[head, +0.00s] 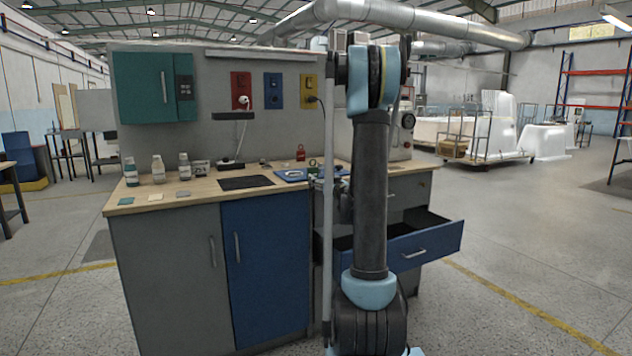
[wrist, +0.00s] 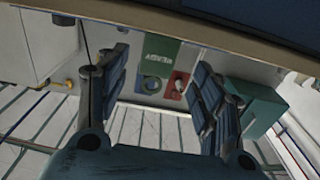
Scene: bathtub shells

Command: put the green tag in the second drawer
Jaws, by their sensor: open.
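The green tag (wrist: 160,47), a flat green card with pale lettering, shows in the wrist view, which looks upside down. It lies between my fingers in the picture, near the bench edge, and I cannot tell its exact distance. In the head view a small green patch (head: 313,162) beside the arm seems to be it. My gripper (wrist: 161,70) is open with nothing clearly held; in the head view it is mostly hidden by my arm. The blue-fronted drawer (head: 425,248), below a grey front at the bench's right, is pulled open; my arm covers part of it.
A red padlock-like thing (head: 301,153) stands near the tag. The wooden benchtop (head: 215,190) also carries bottles (head: 158,168), a dark mat (head: 246,183), a blue tray (head: 290,175) and several small flat squares. A pale machine (head: 402,140) stands at the right end.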

